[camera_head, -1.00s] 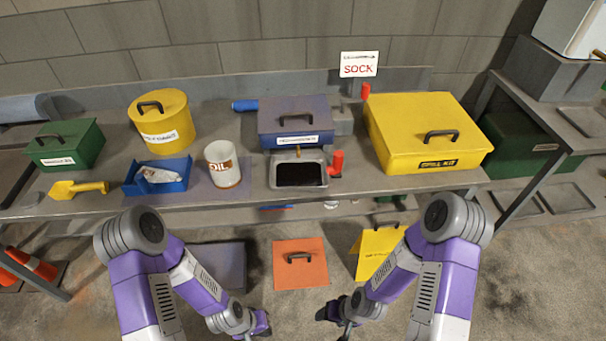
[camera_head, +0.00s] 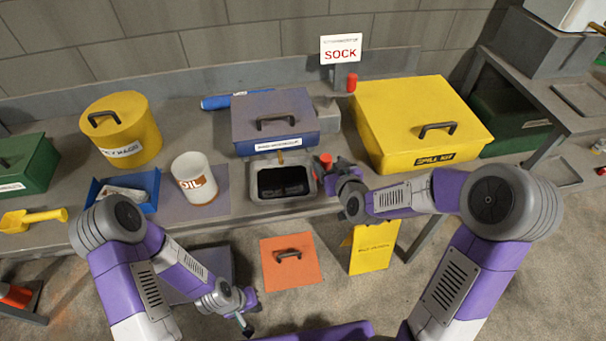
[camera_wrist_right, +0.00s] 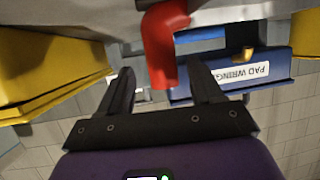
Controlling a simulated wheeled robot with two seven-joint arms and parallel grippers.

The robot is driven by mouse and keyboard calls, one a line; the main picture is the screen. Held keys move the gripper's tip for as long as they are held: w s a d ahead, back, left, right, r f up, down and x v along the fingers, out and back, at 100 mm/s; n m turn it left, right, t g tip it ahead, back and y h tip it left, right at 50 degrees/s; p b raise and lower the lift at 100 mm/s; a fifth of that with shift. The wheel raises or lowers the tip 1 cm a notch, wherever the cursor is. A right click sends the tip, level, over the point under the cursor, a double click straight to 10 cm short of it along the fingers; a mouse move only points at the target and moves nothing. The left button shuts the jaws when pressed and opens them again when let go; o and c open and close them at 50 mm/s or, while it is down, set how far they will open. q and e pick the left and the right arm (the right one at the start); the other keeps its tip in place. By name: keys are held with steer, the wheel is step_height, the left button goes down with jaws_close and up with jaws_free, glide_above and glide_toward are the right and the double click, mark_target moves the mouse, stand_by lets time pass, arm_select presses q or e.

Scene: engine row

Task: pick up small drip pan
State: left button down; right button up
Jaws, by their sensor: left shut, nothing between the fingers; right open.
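The small drip pan (camera_head: 254,190) is a grey tray with dark liquid in it, on the bench near its front edge. Its upright red handle (camera_head: 326,161) is at the right side and also shows in the right wrist view (camera_wrist_right: 163,45). My right gripper (camera_head: 333,168) is open at the handle. In the wrist view the handle's end lies between the spread fingertips; I cannot tell whether they touch it. My left gripper (camera_head: 247,327) is shut and empty, low in front of the bench.
The blue-grey pad wringer box (camera_head: 275,128) stands behind the pan, and the yellow spill kit (camera_head: 415,125) to its right. A white oil can (camera_head: 194,182) and blue tray (camera_head: 150,183) are to the left.

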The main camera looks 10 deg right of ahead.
steer(key=x, duration=0.4)
steer(key=shift+w+a+f+b, duration=0.2)
steer(key=shift+f+b, duration=0.1)
steer(key=shift+b, duration=0.05)
steer(key=shift+c, duration=0.3)
jaws_close()
